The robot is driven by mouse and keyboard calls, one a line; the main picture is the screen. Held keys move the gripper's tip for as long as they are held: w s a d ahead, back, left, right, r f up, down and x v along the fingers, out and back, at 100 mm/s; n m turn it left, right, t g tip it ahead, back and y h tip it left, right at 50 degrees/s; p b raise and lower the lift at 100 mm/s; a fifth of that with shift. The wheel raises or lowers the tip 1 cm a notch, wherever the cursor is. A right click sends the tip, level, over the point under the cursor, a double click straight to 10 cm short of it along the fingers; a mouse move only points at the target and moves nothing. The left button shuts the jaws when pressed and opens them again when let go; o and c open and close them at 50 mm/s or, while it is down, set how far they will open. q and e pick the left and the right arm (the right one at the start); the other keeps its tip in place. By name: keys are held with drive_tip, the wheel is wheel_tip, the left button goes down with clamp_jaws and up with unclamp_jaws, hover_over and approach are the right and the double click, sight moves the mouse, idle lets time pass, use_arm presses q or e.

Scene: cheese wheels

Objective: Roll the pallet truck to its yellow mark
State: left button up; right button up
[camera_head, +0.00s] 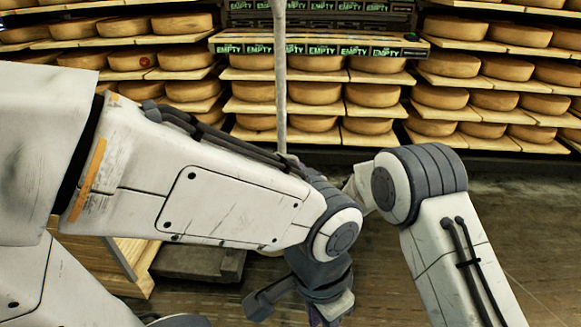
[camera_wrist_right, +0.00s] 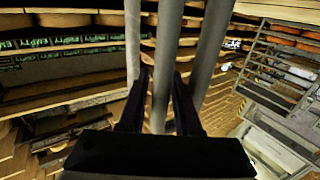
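A tall grey pole (camera_head: 280,80), which looks like the pallet truck's handle, stands upright in the head view. Its lower end passes behind my left arm. The right wrist view shows three grey tubes; the middle tube (camera_wrist_right: 163,85) runs between the dark fingers of my right gripper (camera_wrist_right: 162,76) and fills the gap, so it looks shut on it. In the head view my left arm hides that gripper. My left gripper (camera_head: 300,306) hangs low at the bottom centre, partly cut off, its opening unclear. The truck's body is not clearly seen. I see no yellow floor mark for certain.
Shelves of cheese wheels (camera_head: 375,95) line the back, with a row of EMPTY signs (camera_head: 310,47). A wooden crate or pallet (camera_head: 105,262) and a dark low block (camera_head: 195,262) lie at lower left. Floor (camera_head: 530,220) is open at right.

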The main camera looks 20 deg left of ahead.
clamp_jaws()
idle(1.4)
